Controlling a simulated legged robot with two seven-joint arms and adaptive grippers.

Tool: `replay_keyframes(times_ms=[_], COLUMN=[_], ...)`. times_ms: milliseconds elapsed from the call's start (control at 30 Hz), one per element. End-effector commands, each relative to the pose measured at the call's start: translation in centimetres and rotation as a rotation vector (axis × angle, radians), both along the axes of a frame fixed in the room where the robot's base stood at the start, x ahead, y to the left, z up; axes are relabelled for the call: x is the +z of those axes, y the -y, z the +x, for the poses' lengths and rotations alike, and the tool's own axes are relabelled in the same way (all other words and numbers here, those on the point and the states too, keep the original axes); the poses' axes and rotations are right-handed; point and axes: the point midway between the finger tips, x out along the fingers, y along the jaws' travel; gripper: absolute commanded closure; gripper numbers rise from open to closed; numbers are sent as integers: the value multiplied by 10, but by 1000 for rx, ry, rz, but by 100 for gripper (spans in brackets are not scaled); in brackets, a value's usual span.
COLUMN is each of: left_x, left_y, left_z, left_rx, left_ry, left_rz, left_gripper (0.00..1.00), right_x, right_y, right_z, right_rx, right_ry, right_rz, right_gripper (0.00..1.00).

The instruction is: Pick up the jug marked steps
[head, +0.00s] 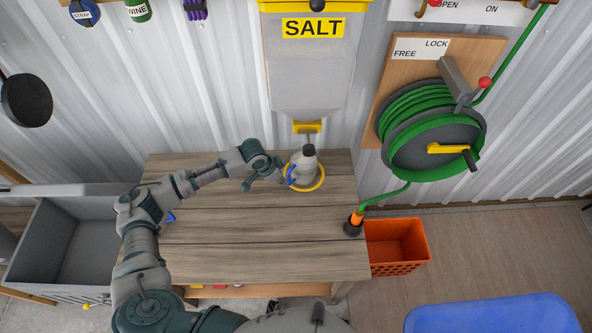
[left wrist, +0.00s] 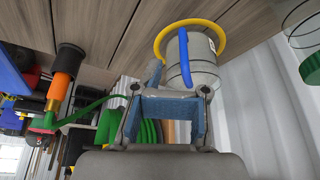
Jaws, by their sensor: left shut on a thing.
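The pale jug (head: 308,168) with a dark cap and a blue handle stands upright at the back of the wooden table, inside a yellow ring (head: 304,189) below the salt chute. No marking on it is readable. My left gripper (head: 280,175) reaches it from the left and is shut on its blue handle side. In the left wrist view the jug (left wrist: 204,72) and its blue handle (left wrist: 186,62) are just beyond my left fingers (left wrist: 170,88); the exact contact is partly hidden. My right gripper is not in view.
The salt dispenser (head: 310,75) hangs right above the jug. A green hose reel (head: 420,130) is on the wall at right, its hose ending in an orange nozzle (head: 356,218) at the table's right edge. An orange crate (head: 398,267) is beside the table. The front tabletop is clear.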

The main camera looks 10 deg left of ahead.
Motion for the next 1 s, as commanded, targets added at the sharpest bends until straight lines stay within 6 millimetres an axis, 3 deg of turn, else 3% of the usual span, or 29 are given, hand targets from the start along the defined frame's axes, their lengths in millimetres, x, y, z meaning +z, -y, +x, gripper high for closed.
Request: replay_keyframes(times_ms=[233, 667, 900, 1000], left_x=[0, 3, 4, 4], left_y=[-22, -26, -26, -26], left_z=[-30, -36, -36, -36], left_rx=[1, 0, 1, 1], left_ry=[-11, -4, -2, -2], left_rz=[4, 1, 0, 0], left_gripper=[100, 100, 39, 20], right_x=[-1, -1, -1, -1], right_y=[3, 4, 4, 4], right_z=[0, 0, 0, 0], right_rx=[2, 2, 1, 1], right_ry=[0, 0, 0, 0], right_rz=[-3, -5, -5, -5], right_gripper=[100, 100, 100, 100])
